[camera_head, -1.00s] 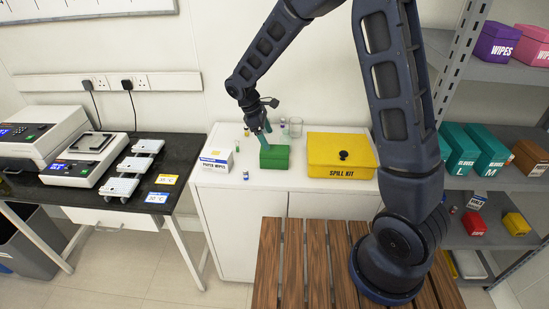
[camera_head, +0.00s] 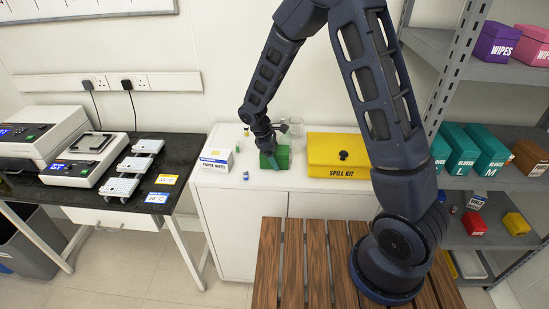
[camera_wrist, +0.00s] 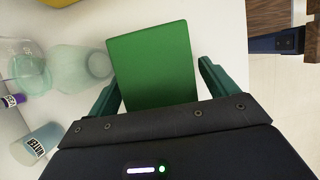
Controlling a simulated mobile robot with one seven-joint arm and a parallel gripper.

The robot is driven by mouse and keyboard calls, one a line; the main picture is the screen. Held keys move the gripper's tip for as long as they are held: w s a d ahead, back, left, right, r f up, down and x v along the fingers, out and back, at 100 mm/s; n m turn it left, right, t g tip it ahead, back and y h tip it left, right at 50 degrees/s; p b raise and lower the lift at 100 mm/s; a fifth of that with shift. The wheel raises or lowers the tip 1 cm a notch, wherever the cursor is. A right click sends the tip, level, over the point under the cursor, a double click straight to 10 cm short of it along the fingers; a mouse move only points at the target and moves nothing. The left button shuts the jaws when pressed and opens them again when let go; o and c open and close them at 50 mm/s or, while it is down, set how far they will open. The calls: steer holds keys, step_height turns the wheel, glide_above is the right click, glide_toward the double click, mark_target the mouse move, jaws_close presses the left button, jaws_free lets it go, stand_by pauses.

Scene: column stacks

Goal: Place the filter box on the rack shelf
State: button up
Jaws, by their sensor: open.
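A green box (camera_head: 282,160), the likely filter box though no label is readable, sits on the white cabinet top beside the yellow spill kit box. In the wrist view, the green box (camera_wrist: 155,62) lies between the spread fingers of my open gripper (camera_wrist: 160,82). A gap shows at each side of it, more clearly on the right. In the head view my gripper (camera_head: 268,151) is low over the box and hides part of it. The rack's middle shelf (camera_head: 462,181) is at the right and holds teal glove boxes and a brown box.
The yellow spill kit box (camera_head: 326,158) stands close to the right. The white box (camera_head: 216,161), a small vial (camera_head: 246,176) and a glass beaker (camera_head: 296,127) are nearby. The lower rack shelf (camera_head: 480,240) holds red and yellow boxes. My arm crosses in front of the rack.

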steer(key=shift+d+f, duration=0.15)
steer(key=shift+f, duration=0.2)
steer(key=shift+f, duration=0.1)
steer(key=shift+c, duration=0.4)
steer(key=c, duration=1.1)
step_height(320, 180, up, 20)
steer(key=w+a+r+m+g, duration=0.1)
steer(key=w+a+r+m, duration=0.1)
steer(key=a, duration=0.5)
steer(key=w+a+r+m+g+y, duration=0.1)
steer(key=w+a+r+m, duration=0.2)
steer(key=w+a, duration=0.4)
steer(key=w+a+r+m+g, duration=0.1)
steer(key=w+a+r+m, duration=0.2)
steer(key=a, duration=0.5)
steer(key=shift+w+r+m+y, duration=0.15)
steer(key=shift+w+m+y, duration=0.15)
steer(key=shift+w+m, duration=0.55)
